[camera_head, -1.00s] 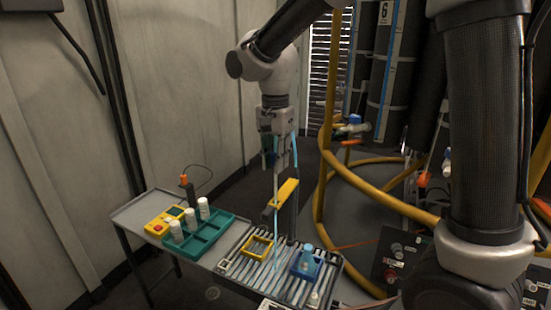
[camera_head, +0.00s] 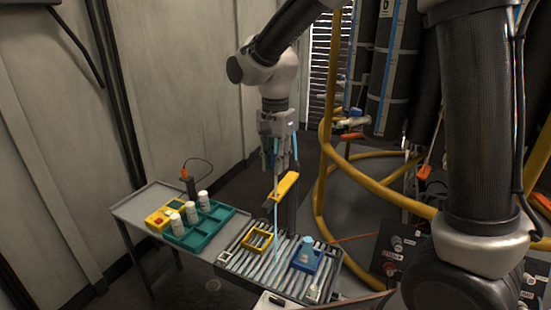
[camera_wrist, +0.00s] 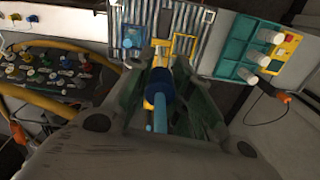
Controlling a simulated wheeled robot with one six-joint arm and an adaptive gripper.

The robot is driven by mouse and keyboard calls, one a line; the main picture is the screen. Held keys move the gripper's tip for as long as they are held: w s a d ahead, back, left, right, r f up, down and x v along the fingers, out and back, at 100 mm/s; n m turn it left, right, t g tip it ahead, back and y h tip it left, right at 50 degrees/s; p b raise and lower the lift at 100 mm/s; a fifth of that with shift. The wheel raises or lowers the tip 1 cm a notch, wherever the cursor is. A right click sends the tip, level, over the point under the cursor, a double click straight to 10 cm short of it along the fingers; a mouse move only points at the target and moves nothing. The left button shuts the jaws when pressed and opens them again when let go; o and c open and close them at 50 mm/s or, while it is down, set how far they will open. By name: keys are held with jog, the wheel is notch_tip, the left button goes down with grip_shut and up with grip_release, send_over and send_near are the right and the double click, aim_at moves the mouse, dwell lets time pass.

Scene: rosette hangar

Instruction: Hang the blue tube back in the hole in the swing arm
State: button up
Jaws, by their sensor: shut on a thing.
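My gripper (camera_head: 279,168) points down and is shut on the blue tube. The tube (camera_head: 277,225) is thin and light blue and hangs near upright below the fingers. In the wrist view it shows between the fingers with a dark blue collar (camera_wrist: 158,88). The yellow swing arm (camera_head: 287,184) is just below my fingertips, on a dark post. The tube crosses the swing arm's near end; I cannot tell whether it passes through the hole or in front of it. The hole is not visible.
A slatted table (camera_head: 250,268) below holds a yellow frame (camera_head: 257,240) and a blue fixture (camera_head: 306,257). A teal tray (camera_head: 214,232) with white bottles and a yellow box (camera_head: 160,219) stand left. Yellow hoses (camera_head: 375,188) and dark cylinders are at right.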

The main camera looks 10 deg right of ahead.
aim_at(276, 187)
jog(key=shift+f, duration=1.95)
jog(key=shift+f, duration=2.15)
jog(key=o, duration=1)
jog(key=shift+f, duration=0.1)
jog(key=o, duration=0.6)
jog(key=shift+c, duration=0.2)
